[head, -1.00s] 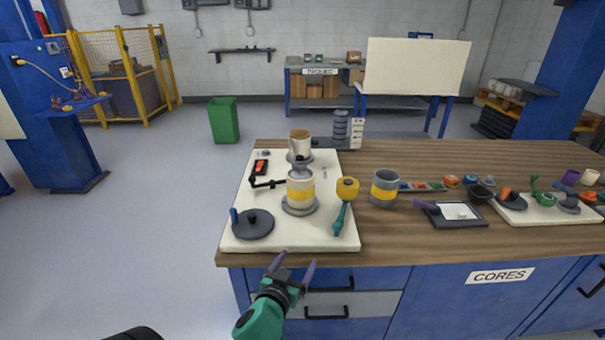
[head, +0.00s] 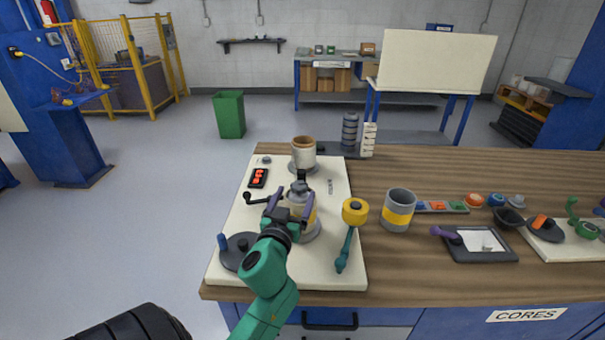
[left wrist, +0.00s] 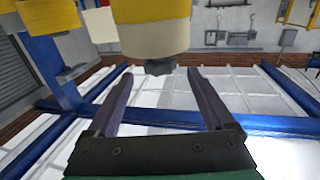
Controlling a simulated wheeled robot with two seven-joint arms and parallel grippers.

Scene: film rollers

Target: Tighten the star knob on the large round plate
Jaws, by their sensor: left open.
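My left gripper (head: 291,204) is open in front of the roller in the head view. In the left wrist view its purple fingers (left wrist: 160,75) stand apart, one to each side of the knob, with no clear contact. A dark disc (head: 232,257) with a blue handle lies front left, partly behind my arm. My right gripper is not in view.
The cream board (head: 325,273) also bears a second roller (head: 303,154), a red-and-black box (head: 258,177), a black crank (head: 257,199) and a yellow-headed teal tool (head: 354,212). A grey-and-yellow mug-like cup (head: 398,210) stands to the right. Wooden tabletop (head: 410,262) is bare in front.

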